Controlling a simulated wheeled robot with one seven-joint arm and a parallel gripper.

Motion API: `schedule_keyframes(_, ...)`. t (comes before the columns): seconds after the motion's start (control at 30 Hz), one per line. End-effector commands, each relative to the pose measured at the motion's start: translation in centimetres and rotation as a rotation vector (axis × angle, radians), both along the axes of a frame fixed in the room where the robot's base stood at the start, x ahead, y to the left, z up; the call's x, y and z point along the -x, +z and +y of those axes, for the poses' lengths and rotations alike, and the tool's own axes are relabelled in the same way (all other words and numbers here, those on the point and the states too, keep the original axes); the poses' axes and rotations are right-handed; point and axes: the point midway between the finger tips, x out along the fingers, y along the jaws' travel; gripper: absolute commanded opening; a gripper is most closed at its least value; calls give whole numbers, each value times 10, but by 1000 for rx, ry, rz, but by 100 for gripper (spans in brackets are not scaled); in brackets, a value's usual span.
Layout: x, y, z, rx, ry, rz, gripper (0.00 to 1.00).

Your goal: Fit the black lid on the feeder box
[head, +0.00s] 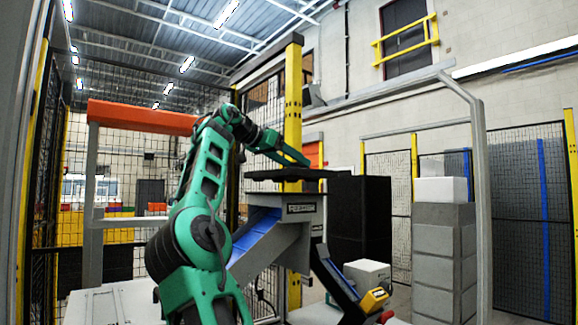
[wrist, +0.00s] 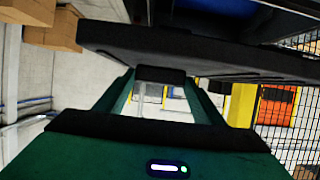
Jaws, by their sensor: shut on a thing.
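The black lid (head: 290,174) is a flat dark slab, roughly level above the feeder box (head: 303,232). A narrow gap with the yellow post showing through separates lid and box in the head view. The feeder box is grey with a label on its front and a blue sloping chute at its left. My gripper (head: 304,162) is shut on the lid from above. In the wrist view the lid (wrist: 205,52) spans the top, beyond my gripper (wrist: 160,82). The exact grip contact is hard to make out, and the box rim is mostly hidden there.
A yellow post (head: 293,100) stands close behind the box. A black cabinet (head: 360,222) and stacked grey blocks (head: 443,245) stand to the right. A pale box (head: 367,275) sits low at the front right. Mesh fencing encloses the cell.

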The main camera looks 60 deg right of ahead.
Motion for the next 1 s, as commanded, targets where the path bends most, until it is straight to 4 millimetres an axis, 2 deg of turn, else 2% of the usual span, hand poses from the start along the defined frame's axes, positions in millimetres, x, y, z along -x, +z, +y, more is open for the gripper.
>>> schedule_keyframes(0.53,-2,-25,3,0,6,-1,17)
schedule_keyframes(1.0,-2,-28,3,1,5,-1,17)
